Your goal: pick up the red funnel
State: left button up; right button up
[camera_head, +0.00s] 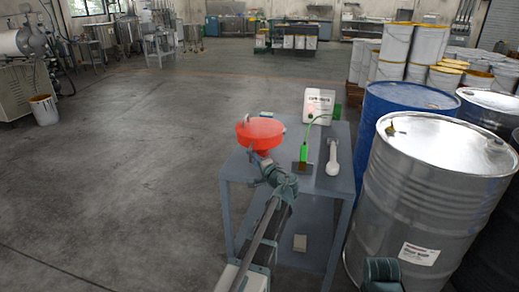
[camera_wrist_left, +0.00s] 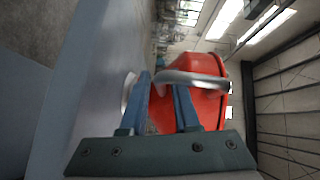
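The red funnel (camera_head: 260,134) is at the far left corner of a grey metal table (camera_head: 318,186). In the left wrist view the funnel (camera_wrist_left: 207,100) lies just beyond the fingers, with a curved grey piece (camera_wrist_left: 195,79) in front of its red body. My left gripper (camera_head: 262,160) is at the near side of the funnel. In its wrist view the fingers (camera_wrist_left: 162,88) stand apart, with the inner end of the grey piece near the gap. Whether they touch it I cannot tell. Part of my right arm shows at the bottom right; its fingers are not visible.
Silver (camera_head: 435,190) and blue (camera_head: 385,110) drums stand close on the right. The floor (camera_head: 130,170) to the left is clear.

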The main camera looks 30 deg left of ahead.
pick_arm(q)
grip_shut()
dwell(1.4)
